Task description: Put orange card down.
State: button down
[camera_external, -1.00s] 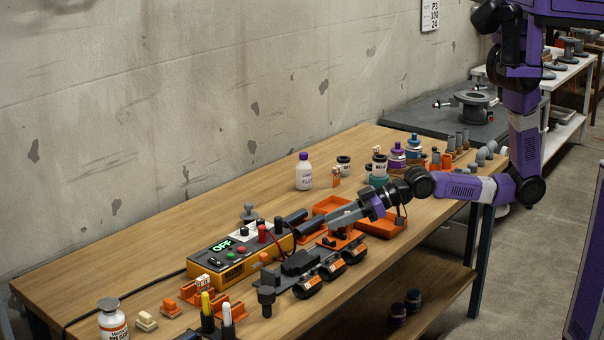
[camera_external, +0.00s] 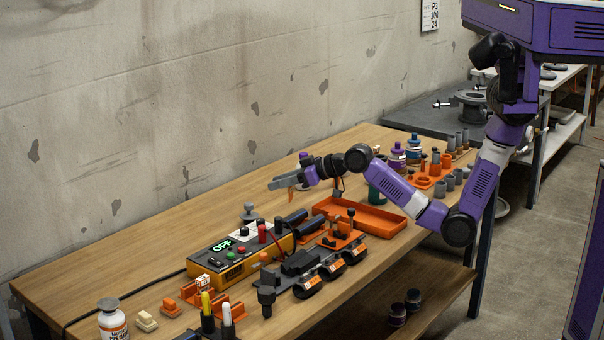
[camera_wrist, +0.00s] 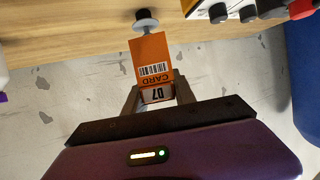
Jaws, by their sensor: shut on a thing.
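My gripper (camera_external: 279,183) is shut on the orange card (camera_wrist: 152,60) and holds it up in the air over the back part of the workbench (camera_external: 140,240). In the wrist view the card sticks out from between the fingers, with a barcode, the word CARD and a white label. In the external view the card (camera_external: 291,194) is a small orange piece under the fingertips. A grey knobbed piece (camera_external: 249,212) stands on the bench below and left of my gripper; a dark-knobbed grey piece also shows beyond the card in the wrist view (camera_wrist: 145,20).
A yellow power unit (camera_external: 232,257) reading OFF stands left of centre with cables. An orange tray (camera_external: 375,222), looking empty, lies right of it. Black clamps (camera_external: 330,268) line the front edge. Bottles and pipe fittings crowd the right end. Bare wood lies along the wall side.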

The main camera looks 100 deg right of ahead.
jog(key=w+d+r+b, duration=0.2)
jog(key=w+d, duration=0.1)
jog(key=d, duration=0.3)
jog(key=w+d+r+b, duration=0.2)
jog(key=d+r+b, duration=0.1)
jog(key=d, duration=0.4)
jog(key=d+r+n+t+y+b, duration=0.1)
jog(key=d+r+n+y+b, duration=0.25)
jog(key=r+n+y, duration=0.35)
jog(key=a+f+n+y, duration=0.2)
jog(key=a+y, duration=0.1)
jog(key=a, duration=0.2)
jog(key=shift+g, duration=0.4)
jog(key=shift+a+f+b, duration=0.15)
jog(key=shift+f+b, duration=0.15)
jog(key=shift+f, duration=4.7)
jog(key=shift+a+f+b, duration=0.15)
jog(key=shift+f+b, duration=0.1)
jog(key=shift+f, duration=4.7)
jog(key=shift+f, duration=0.1)
jog(key=c, duration=1)
grip_release()
